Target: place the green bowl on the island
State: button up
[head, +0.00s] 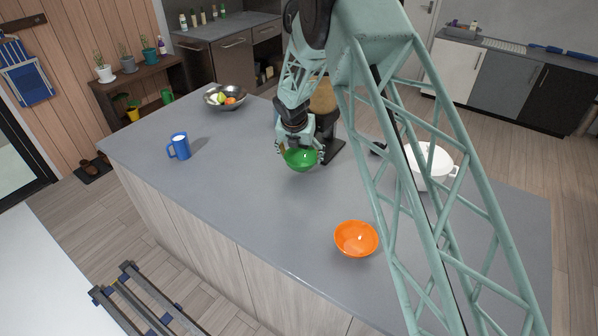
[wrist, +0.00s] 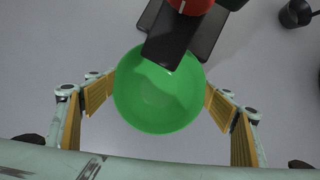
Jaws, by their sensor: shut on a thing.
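The green bowl (head: 300,160) is at my gripper (head: 300,148) over the middle of the grey-topped island (head: 235,185). In the wrist view the green bowl (wrist: 158,100) lies between the yellow-padded fingers of my gripper (wrist: 160,108), which are shut on it from both sides. The bowl looks upright and empty. I cannot tell whether its base touches the island top or hangs just above it.
An orange bowl (head: 356,239) stands near the island's front edge, a blue mug (head: 179,146) to the left. A metal fruit bowl (head: 226,97) is at the back left, a white pot (head: 429,163) at right. A dark-based appliance (head: 332,150) stands close behind the green bowl.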

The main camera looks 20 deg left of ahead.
aim_at(297, 164)
jog(key=shift+a+r, duration=0.1)
jog(key=shift+a, duration=0.85)
jog(key=shift+f, duration=1.5)
jog(key=shift+f, duration=0.1)
jog(key=o, duration=1)
jog(key=shift+r, duration=0.2)
jog(key=v, duration=1.1)
jog(key=shift+s+d+r, duration=0.15)
jog(key=shift+s+r, duration=0.1)
jog(key=shift+r, duration=0.05)
